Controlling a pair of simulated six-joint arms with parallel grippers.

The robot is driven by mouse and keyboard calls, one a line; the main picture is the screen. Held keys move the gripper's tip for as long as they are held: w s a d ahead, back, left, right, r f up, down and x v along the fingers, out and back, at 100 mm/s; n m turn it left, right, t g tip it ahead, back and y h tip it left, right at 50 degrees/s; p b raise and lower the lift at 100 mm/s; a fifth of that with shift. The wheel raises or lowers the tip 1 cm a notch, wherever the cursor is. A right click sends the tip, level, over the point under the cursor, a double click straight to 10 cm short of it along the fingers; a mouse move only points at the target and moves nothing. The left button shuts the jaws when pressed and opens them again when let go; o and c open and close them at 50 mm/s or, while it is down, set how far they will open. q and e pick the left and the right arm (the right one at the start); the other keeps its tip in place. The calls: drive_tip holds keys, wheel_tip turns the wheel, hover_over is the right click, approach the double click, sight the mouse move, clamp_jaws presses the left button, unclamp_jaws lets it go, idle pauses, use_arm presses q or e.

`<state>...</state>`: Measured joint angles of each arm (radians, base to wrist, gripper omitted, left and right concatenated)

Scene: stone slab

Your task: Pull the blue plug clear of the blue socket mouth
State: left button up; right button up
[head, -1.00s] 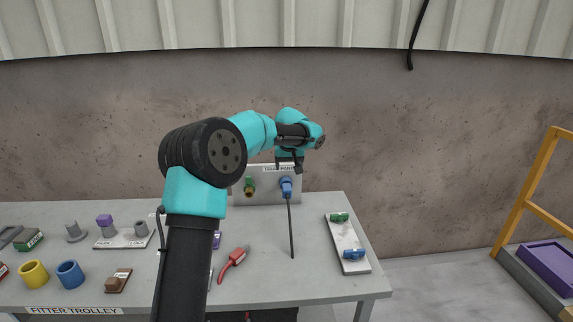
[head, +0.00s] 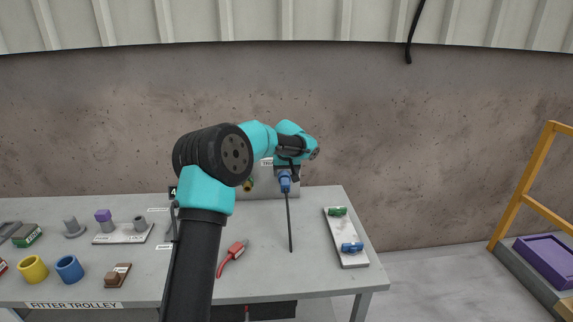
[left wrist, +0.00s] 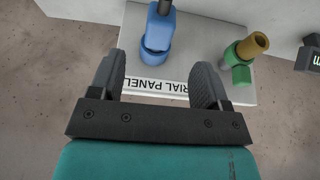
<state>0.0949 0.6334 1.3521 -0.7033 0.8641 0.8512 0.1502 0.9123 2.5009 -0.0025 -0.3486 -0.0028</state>
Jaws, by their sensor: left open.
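The blue plug (head: 284,183) sits at the upright grey panel at the back of the table, with its dark cable (head: 290,225) hanging down to the tabletop. In the left wrist view the blue plug (left wrist: 160,25) is at the blue socket (left wrist: 154,52) on the panel, and they appear joined. My left gripper (head: 287,168) is just above the plug in the head view. In the left wrist view its two fingers (left wrist: 158,82) are spread and empty, with the blue parts beyond the gap between them. My right gripper is not in view.
A green socket (left wrist: 240,72) with a brass-coloured end stands beside the blue one on the panel (head: 315,180). A white tray (head: 351,259) with green and blue connectors lies at the right. Red pliers (head: 232,257) lie in front. My arm hides part of the table.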

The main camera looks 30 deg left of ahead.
sight(286, 192)
use_arm(q)
drive_tip(key=x, duration=1)
drive_tip(key=shift+c, duration=0.3)
drive_tip(key=c, duration=1)
drive_tip(key=shift+s+d, duration=0.1)
drive_tip(key=shift+s, duration=0.05)
drive_tip(key=shift+s+d, duration=0.55)
drive_tip(key=shift+s, duration=0.15)
drive_tip(key=shift+s+d, duration=0.5)
drive_tip(key=shift+s, duration=0.25)
